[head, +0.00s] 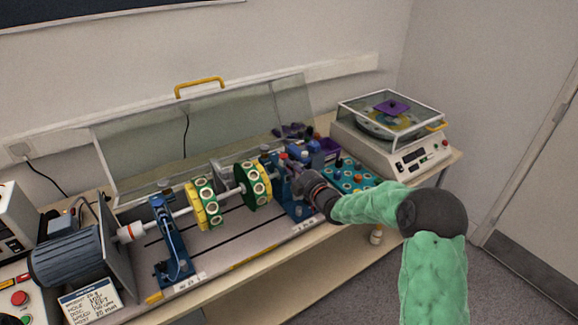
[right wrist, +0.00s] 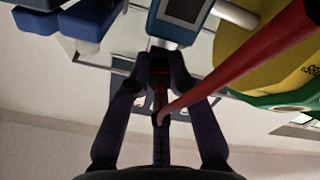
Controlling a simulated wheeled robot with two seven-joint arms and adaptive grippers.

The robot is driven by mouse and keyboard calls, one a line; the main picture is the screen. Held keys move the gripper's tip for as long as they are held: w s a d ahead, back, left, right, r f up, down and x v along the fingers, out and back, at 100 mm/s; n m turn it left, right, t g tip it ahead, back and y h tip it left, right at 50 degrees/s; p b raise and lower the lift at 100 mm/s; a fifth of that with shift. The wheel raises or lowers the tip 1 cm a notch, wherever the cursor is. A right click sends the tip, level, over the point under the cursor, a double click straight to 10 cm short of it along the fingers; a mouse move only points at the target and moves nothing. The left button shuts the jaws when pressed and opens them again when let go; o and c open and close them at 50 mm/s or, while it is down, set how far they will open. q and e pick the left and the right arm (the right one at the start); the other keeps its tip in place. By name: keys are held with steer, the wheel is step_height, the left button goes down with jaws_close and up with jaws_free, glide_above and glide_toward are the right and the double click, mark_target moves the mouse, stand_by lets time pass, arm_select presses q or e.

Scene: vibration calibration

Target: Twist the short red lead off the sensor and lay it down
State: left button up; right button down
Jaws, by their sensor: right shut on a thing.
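My right gripper (head: 294,174) reaches in from the right to the top of the right blue bearing stand (head: 297,208). In the right wrist view its two dark fingers (right wrist: 160,68) are closed on a small dark piece with red on it, at the end of the short red lead. The red lead (right wrist: 235,72) runs from between the fingers up to the right, passing close to the camera. The sensor cannot be made out clearly; the fingers and the stand hide the joint, so I cannot tell whether the lead is still attached. My left gripper is not in view.
A yellow-green disc (head: 254,186) on the shaft stands just left of the gripper. A raised clear cover (head: 230,130) stands behind the rig. A teal tray (head: 350,175) with several small parts lies to the right, before a white balance (head: 395,150).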

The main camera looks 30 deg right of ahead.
steer(key=shift+f+n+b, duration=0.1)
steer(key=shift+n+b, duration=2.7)
steer(key=shift+b, duration=1.35)
stand_by(1.2)
steer(key=shift+n, duration=1.3)
steer(key=shift+n, duration=1.1)
steer(key=shift+n, duration=1)
steer(key=shift+s, duration=0.4)
